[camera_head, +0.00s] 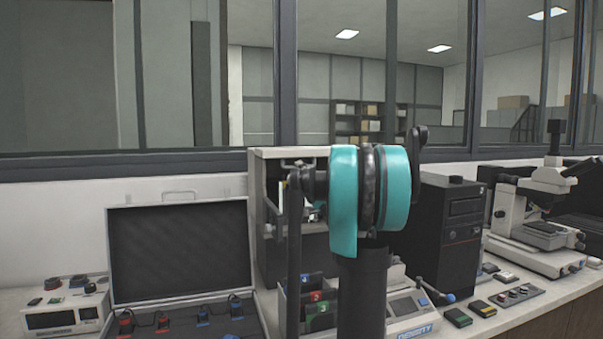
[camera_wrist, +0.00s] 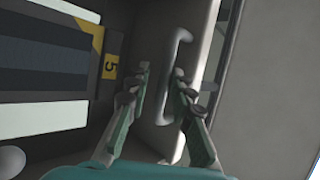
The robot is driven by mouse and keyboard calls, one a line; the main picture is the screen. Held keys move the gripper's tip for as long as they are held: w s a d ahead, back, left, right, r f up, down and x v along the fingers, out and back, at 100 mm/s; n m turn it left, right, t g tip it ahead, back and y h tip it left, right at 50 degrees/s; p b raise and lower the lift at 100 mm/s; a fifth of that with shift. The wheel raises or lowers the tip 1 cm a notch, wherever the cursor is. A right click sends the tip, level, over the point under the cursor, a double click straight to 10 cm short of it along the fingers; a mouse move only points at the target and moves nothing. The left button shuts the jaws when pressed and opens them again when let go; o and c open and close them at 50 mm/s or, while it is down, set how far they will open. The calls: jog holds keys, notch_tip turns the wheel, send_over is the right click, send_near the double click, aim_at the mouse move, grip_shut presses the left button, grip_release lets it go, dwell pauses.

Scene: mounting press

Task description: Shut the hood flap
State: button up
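In the wrist view a pale upright panel, which looks like the hood flap (camera_wrist: 205,45), carries a light bar handle (camera_wrist: 180,48). It stands edge-on beside a dark interior, so the flap looks open. My gripper (camera_wrist: 162,72) is open, its two teal-and-grey fingers on either side of the lower handle. The right fingertip overlaps the handle in the picture; I cannot tell whether it touches. Nothing is clamped between the fingers. In the head view the beige housing (camera_head: 258,165) stands behind my teal arm, which hides much of its front, the flap and most of my gripper.
In the head view, an open black case (camera_head: 180,250) is at left, a dark computer tower (camera_head: 458,225) at right, and a microscope (camera_head: 540,215) further right. Small devices crowd the bench.

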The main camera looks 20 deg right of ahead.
jog(key=v, duration=1.2)
jog(key=shift+s+d, duration=0.1)
jog(key=shift+s, duration=0.05)
